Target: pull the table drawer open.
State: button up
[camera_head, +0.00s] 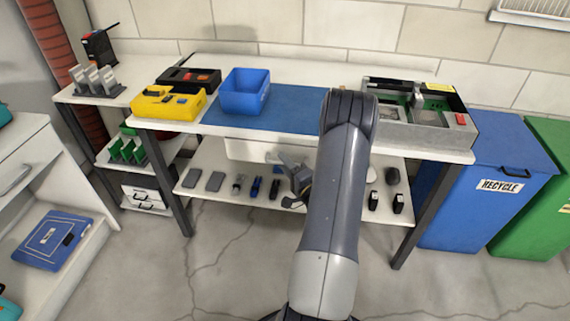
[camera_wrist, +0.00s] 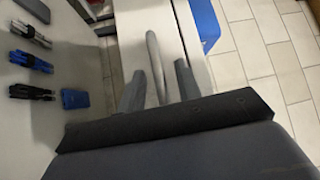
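The white table drawer (camera_head: 245,150) sits under the front edge of the worktable (camera_head: 290,140). It looks shut, and my arm hides its right part in the head view. In the wrist view, the drawer's grey curved handle (camera_wrist: 154,65) stands out from the pale front. My gripper (camera_wrist: 160,83) is open, with one finger on each side of the handle bar. Gaps show between the bar and both fingers, and I cannot see contact. The gripper also shows in the head view (camera_head: 290,183), small and partly hidden by my arm.
On the worktable are a blue bin (camera_head: 245,92), a yellow tray (camera_head: 168,103) and a grey equipment box (camera_head: 425,115). A lower shelf (camera_head: 220,165) holds several small items below the drawer. A blue recycle bin (camera_head: 490,205) stands right. The floor in front is clear.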

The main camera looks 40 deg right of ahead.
jog(key=shift+w, duration=0.15)
grip_shut()
dwell(0.6)
